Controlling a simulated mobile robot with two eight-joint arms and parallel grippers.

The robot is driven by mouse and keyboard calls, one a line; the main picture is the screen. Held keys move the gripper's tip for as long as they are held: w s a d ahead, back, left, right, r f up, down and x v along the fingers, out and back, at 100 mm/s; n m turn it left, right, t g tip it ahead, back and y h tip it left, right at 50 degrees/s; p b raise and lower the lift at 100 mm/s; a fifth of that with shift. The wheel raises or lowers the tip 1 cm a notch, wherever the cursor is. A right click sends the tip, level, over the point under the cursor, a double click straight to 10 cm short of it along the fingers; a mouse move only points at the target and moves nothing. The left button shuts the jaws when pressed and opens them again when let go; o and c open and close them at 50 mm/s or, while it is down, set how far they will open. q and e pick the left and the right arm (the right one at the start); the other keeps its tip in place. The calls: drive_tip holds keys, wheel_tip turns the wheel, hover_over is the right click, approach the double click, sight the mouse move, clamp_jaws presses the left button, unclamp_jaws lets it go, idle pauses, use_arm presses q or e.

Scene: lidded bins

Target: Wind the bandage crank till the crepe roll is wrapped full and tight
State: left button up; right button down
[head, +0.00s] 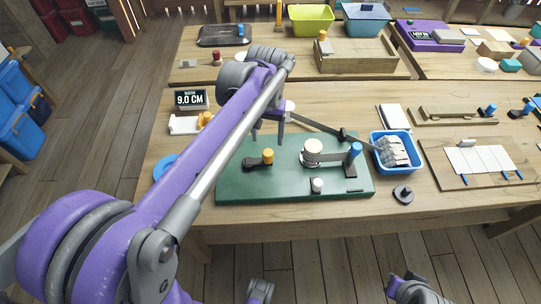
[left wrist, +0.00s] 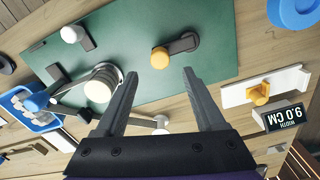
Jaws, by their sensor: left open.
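A green board (head: 235,180) lies on the table. A cream-topped roll (head: 312,146) stands on it, with a dark arm beside it bearing a blue knob (head: 355,149). A yellow knob (head: 267,156) on a short dark lever (head: 251,163) is at the left. A white knob (head: 317,184) is near the front edge. My left gripper (head: 268,135) is open above the board. In the left wrist view, the yellow knob (left wrist: 160,57) appears just beyond and between the parted fingertips (left wrist: 160,76), with nothing gripped. The roll (left wrist: 98,86) is partly behind one finger.
A blue bin (head: 378,163) holding pale folded material stands right of the board. A display (head: 191,99) reading 9.0 CM and a white fixture with a yellow knob (head: 205,119) are at the left. A dark disc (head: 403,194) lies near the front edge. A long bar crosses behind the roll.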

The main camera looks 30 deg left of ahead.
sight(268, 152)
use_arm(q)
wheel_tip(268, 152, down, 9)
drive_tip(key=shift+r+b, duration=0.1)
drive_tip(key=shift+b, duration=0.3)
clamp_jaws()
idle(1.3)
